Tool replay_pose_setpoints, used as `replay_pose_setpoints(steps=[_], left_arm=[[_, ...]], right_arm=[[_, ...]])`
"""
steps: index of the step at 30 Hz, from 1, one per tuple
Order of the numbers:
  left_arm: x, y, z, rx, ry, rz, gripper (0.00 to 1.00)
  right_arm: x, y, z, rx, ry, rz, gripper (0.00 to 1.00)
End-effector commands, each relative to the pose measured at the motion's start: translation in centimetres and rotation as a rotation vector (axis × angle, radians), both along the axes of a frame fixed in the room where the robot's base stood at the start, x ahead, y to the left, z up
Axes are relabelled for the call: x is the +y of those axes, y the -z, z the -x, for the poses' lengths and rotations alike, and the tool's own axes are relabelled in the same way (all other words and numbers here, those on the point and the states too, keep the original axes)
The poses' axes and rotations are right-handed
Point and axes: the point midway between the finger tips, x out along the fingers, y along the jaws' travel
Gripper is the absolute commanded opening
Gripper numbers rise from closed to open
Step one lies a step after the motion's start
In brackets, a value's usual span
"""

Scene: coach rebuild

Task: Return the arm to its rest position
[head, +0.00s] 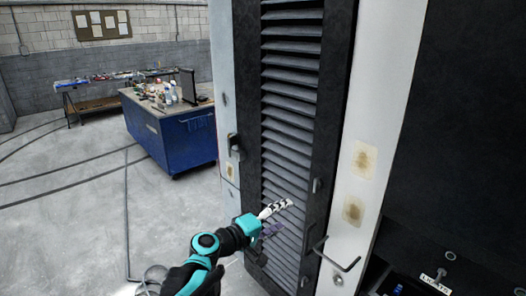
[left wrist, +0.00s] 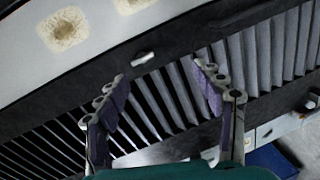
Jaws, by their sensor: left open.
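My left gripper (head: 277,211) reaches in from the lower left in the head view, in front of the lower part of a dark louvred panel (head: 288,90). In the left wrist view its two fingers (left wrist: 165,90) stand wide apart, with nothing between them. Behind the fingers the louvre slats (left wrist: 178,92) run across the view, with a small metal latch (left wrist: 143,58) on the dark frame. I cannot tell whether the fingertips touch the panel. My right gripper is not in view.
A white post with brown stains (head: 364,158) stands right of the panel, with a bent handle (head: 337,256) low down. A blue workbench (head: 170,143) with bottles and a long table (head: 80,101) stand at the back left. The grey floor (head: 75,200) between is mostly open.

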Motion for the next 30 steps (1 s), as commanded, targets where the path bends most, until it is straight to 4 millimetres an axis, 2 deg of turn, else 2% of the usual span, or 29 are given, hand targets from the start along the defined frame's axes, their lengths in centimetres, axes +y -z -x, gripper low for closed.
replay_pose_setpoints(steps=[1,5,8,12,15,18,21,24,30], left_arm=[[1.4,1.6,2.1,-0.011,-0.001,-0.093,0.68],[5.7,5.7,7.2,-0.029,0.003,-0.368,0.68],[9.7,9.3,11.4,-0.027,0.003,-0.581,0.68],[15.9,14.5,17.1,-0.006,-0.001,-0.874,0.68],[20.0,17.7,20.7,0.018,-0.005,-1.056,0.68],[23.3,20.0,23.3,0.043,-0.009,-1.196,0.68],[25.4,21.2,24.9,0.059,-0.012,-1.283,0.68],[26.4,21.7,25.6,0.068,-0.014,-1.325,0.68],[26.6,21.7,25.7,0.069,-0.014,-1.334,0.68]], right_arm=[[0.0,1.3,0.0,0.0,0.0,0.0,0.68],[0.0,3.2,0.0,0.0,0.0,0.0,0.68],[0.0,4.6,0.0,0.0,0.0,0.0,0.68],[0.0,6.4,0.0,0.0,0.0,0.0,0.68],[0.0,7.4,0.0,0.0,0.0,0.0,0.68],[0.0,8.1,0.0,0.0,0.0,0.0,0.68],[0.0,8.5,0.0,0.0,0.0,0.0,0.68],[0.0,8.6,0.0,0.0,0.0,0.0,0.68],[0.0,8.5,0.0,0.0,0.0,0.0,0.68]])
